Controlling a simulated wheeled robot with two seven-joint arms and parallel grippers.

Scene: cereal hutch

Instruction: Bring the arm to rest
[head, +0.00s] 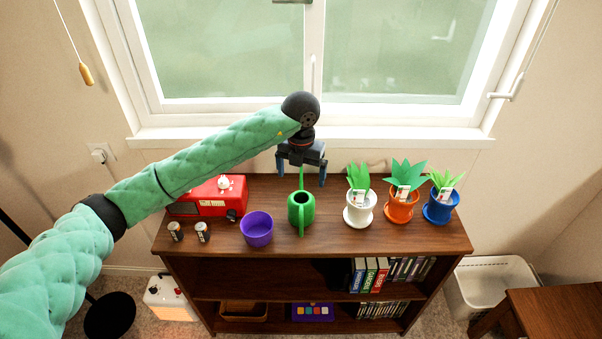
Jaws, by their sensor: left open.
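My left arm (190,168) comes in from the left in a green padded sleeve and reaches across the back of the brown shelf unit. Its gripper (301,172) points down above the shelf top, near the window sill. The two fingers are spread wide and nothing is held between them. A green watering can (301,213) stands on the shelf top just below and in front of the gripper, and its thin spout rises between the fingers in the picture. I cannot tell how far apart they are in depth. My right gripper is not in view.
The shelf top (335,243) also holds a red radio (213,205), a purple bowl (257,230), two small cylinders (202,232), and potted plants in white (359,212), orange (401,208) and blue (440,208). The window (310,60) is behind. A white bin (490,285) stands right.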

